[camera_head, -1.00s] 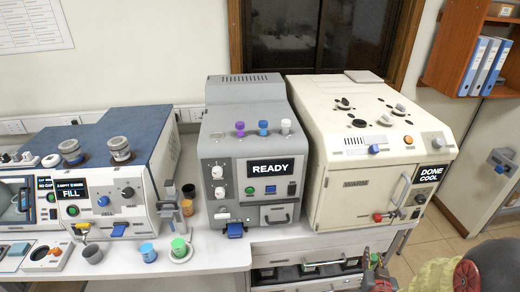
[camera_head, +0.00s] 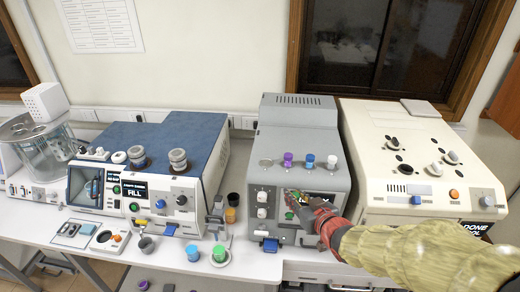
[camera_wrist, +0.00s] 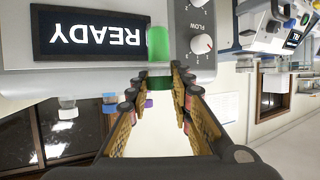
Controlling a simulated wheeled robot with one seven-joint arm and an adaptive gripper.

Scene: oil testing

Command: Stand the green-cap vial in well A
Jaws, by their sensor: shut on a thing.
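My gripper (camera_head: 304,207) is shut on the green-cap vial (camera_wrist: 159,52), in front of the grey machine (camera_head: 297,126) by its READY screen (camera_wrist: 96,36). In the head view the vial (camera_head: 291,216) is small and partly covered by the fingers. The wrist view is upside down and shows a light green part beyond the fingertips and a dark green part between them. An empty round well (camera_head: 266,162) is on the grey machine's top at left, above the gripper's height. No letter on it is readable.
Purple (camera_head: 288,158), blue (camera_head: 309,161) and white (camera_head: 331,161) capped vials stand right of the empty well. A cream machine (camera_head: 425,150) stands right, a blue-topped one (camera_head: 150,145) left. Cups, one green (camera_head: 220,253), stand on the table below.

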